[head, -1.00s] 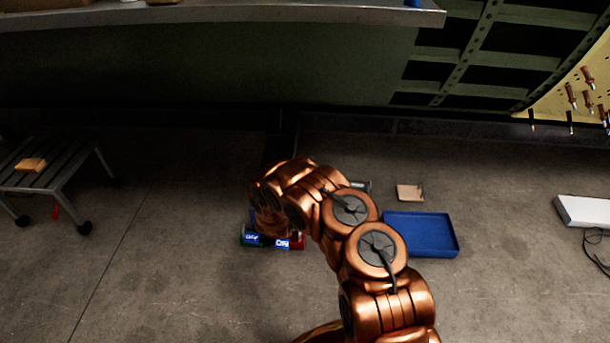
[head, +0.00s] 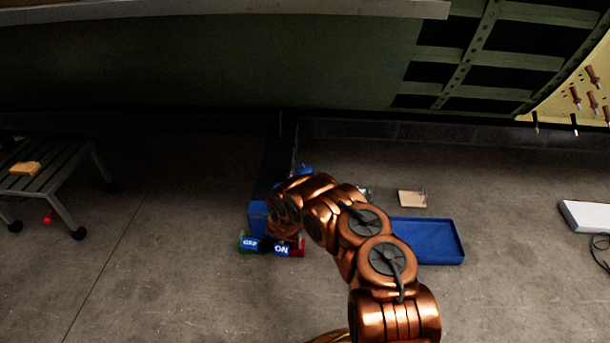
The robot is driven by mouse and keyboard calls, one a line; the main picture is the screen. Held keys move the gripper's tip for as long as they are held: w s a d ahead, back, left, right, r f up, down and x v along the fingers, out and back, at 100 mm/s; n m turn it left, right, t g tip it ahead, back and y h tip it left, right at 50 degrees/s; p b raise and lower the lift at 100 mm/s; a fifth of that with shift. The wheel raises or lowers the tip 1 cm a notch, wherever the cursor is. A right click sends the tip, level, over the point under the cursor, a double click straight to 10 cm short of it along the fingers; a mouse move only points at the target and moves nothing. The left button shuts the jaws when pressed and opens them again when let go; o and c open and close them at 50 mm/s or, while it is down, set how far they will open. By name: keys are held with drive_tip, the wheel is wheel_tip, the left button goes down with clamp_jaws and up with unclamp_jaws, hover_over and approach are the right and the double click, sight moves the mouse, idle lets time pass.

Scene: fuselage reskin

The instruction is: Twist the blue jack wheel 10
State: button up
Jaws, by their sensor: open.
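A dark unit with a blue front (head: 258,212) stands on the floor against the wall, partly behind my arm. A strip with a green left end, blue labels and a red right end (head: 283,248) lies at its front; its lettering is only partly readable. A small blue part (head: 305,170) shows just above my arm; I cannot tell whether it is the jack wheel. No full wheel or number 10 is visible. My gripper (head: 266,244) is mostly hidden at the arm's end, a small dark shape in front of the strip. It is open, with nothing seen in it.
A blue tray (head: 428,241) lies right of my arm, with a small tan board (head: 412,198) behind it. A slatted bench (head: 60,172) stands left. A white slab (head: 585,215) and cable lie far right. The floor at left front is clear.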

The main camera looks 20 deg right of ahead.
drive_tip(key=shift+w+d, duration=0.25)
drive_tip(key=shift+w, duration=0.05)
drive_tip(key=c, duration=1.2)
drive_tip(key=shift+s+n+y, duration=0.1)
drive_tip(key=shift+n+y, duration=0.2)
drive_tip(key=shift+y, duration=0.1)
